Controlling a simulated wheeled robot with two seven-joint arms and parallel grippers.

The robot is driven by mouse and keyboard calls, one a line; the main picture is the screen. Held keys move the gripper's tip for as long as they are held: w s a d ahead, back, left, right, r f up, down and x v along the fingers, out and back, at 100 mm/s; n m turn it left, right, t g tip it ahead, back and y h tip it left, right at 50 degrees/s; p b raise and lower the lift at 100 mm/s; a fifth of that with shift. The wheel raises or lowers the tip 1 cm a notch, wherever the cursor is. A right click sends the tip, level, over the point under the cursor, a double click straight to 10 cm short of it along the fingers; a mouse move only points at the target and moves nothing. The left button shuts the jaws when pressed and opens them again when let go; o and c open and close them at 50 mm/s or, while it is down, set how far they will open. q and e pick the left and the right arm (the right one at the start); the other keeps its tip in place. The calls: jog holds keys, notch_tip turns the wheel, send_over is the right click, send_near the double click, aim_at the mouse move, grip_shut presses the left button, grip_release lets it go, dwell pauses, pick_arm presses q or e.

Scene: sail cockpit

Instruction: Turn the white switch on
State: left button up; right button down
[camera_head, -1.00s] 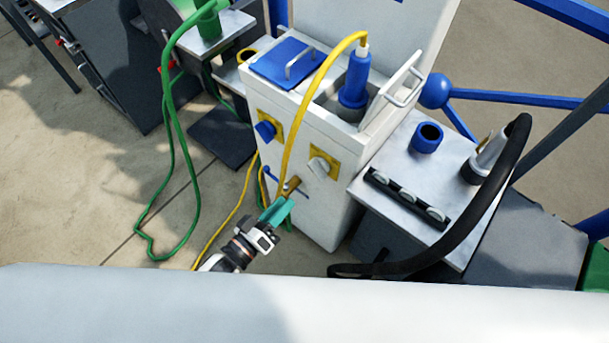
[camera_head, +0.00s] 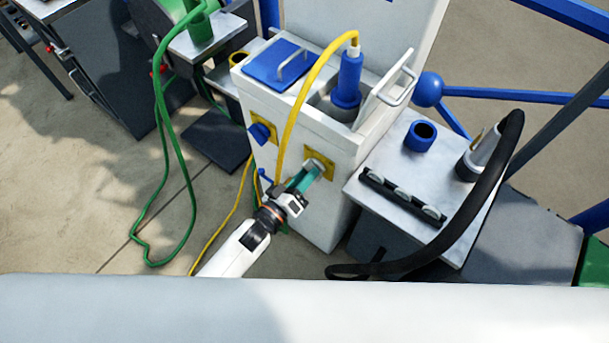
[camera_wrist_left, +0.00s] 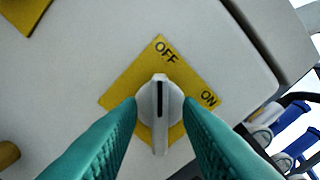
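The white switch (camera_wrist_left: 160,118) is a round knob with a raised bar on a yellow plate (camera_wrist_left: 120,95) marked OFF at the top and ON at the right. Its black line points up towards OFF. In the head view the switch (camera_head: 317,163) is on the front of the white cabinet (camera_head: 325,215), partly covered by my gripper. My left gripper (camera_head: 308,175) is open at the switch. In the left wrist view its teal fingertips (camera_wrist_left: 161,103) are on either side of the knob; I cannot tell whether they touch it. My right gripper is not in view.
A blue switch (camera_head: 262,133) is left of the white one on the cabinet front. A yellow cable (camera_head: 291,120) hangs down between them. A metal side table (camera_head: 375,212) with a thick black hose (camera_head: 487,185) stands to the right. A green hose (camera_head: 174,150) hangs at the left.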

pick_arm(q)
grip_shut()
jog(key=shift+m, duration=0.3)
jog(key=m, duration=1.7)
jog(key=shift+s+d, duration=0.2)
jog(key=shift+m, duration=0.3)
jog(key=shift+o, duration=0.3)
grip_release()
